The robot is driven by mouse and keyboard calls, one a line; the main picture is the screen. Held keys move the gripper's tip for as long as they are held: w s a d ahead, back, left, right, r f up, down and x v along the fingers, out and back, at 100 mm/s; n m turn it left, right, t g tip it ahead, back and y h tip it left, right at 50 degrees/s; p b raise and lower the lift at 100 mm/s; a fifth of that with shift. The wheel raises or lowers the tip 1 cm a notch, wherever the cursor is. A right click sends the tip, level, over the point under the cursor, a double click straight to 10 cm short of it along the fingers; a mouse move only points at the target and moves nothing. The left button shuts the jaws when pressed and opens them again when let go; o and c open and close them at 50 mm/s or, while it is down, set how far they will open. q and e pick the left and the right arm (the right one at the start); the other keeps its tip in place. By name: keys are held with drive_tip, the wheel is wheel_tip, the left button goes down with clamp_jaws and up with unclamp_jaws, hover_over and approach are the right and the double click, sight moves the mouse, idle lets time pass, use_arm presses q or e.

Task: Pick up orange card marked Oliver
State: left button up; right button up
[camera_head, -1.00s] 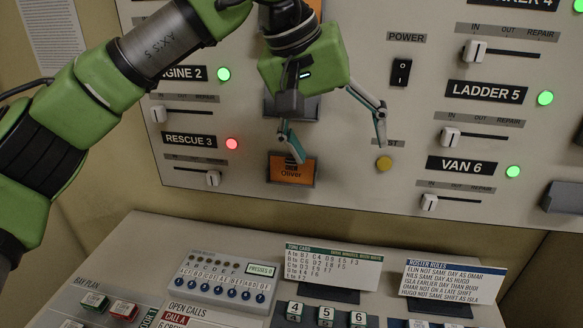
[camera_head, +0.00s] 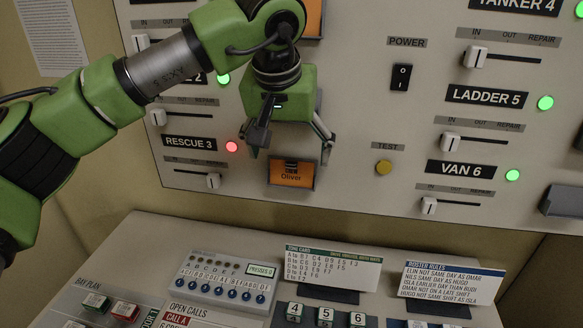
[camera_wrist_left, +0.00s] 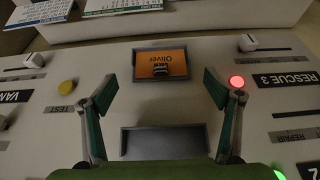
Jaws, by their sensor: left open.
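The orange card marked Oliver (camera_head: 291,173) sits in a dark holder on the upright panel, below the red-lit RESCUE 3 row's right side. It also shows in the left wrist view (camera_wrist_left: 163,64), upside down, in its dark frame. My left gripper (camera_head: 291,152) is open and empty, just above the card in the head view. In the left wrist view its two fingers (camera_wrist_left: 159,88) stand apart on either side, with the card beyond and between them. An empty dark holder (camera_wrist_left: 164,141) lies nearer the gripper. My right gripper is not in view.
A yellow TEST button (camera_head: 384,167) and a black POWER switch (camera_head: 401,77) are right of the card. Slider knobs (camera_head: 213,181) protrude nearby. Below, the desk console holds a zone card (camera_head: 333,267), a roster rules card (camera_head: 453,282) and several buttons.

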sight(290, 166)
use_arm(q)
drive_tip(key=p+x, duration=0.1)
drive_tip(key=x, duration=0.2)
drive_tip(key=shift+w+f+p, duration=0.15)
drive_tip(key=shift+f+p, duration=0.15)
drive_tip(key=shift+p, duration=0.05)
drive_tip(key=shift+w+f, duration=0.2)
drive_tip(key=shift+f, duration=0.1)
drive_tip(key=shift+s+r, duration=0.1)
drive_tip(key=shift+s, duration=0.1)
drive_tip(key=c, duration=2.2)
